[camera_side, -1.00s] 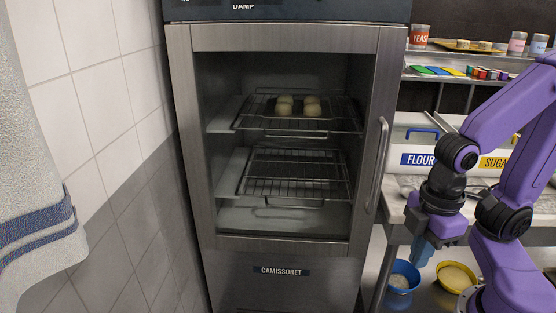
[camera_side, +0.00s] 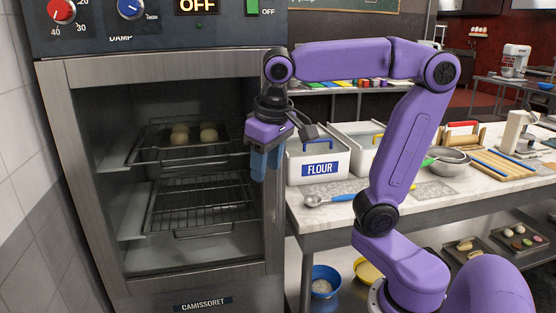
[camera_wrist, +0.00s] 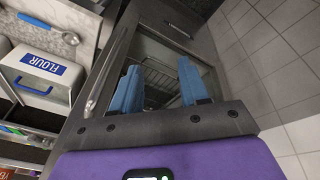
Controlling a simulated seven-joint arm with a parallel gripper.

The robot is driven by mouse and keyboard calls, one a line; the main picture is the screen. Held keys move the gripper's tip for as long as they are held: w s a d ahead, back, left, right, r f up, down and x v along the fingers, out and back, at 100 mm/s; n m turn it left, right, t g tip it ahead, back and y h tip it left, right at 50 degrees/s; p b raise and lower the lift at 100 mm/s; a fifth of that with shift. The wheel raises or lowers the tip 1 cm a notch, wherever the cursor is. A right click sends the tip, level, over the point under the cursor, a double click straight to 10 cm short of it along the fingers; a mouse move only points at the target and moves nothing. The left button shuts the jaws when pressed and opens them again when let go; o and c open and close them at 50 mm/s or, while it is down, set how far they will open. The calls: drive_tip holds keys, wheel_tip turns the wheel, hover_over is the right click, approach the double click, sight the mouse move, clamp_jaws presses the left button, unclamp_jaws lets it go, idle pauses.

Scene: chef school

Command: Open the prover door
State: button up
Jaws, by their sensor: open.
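The prover door (camera_side: 170,70) is a steel frame around a dark glass pane, and it looks shut in the side view. In the wrist view its slim steel handle (camera_wrist: 104,76) is a long bar on the door's edge. In the side view I cannot make the handle out clearly; my gripper covers that part of the door's right side. My gripper (camera_side: 264,166) points down in front of that side. In the wrist view its two blue fingers (camera_wrist: 159,84) are apart with nothing held between them. The handle lies left of both fingers there, not between them.
Racks with dough balls (camera_side: 180,134) show through the glass. A tiled wall (camera_side: 18,200) stands close on the left.

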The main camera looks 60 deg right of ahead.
drive_tip(key=w+d+r+m+h, duration=0.2)
drive_tip(key=d+r+m, duration=0.7)
drive_tip(key=m, duration=0.2)
drive_tip(key=x, duration=1.6)
drive_tip(key=shift+n, duration=0.3)
drive_tip(key=shift+w+d, duration=0.1)
drive_tip(key=shift+d, duration=0.05)
clamp_jaws()
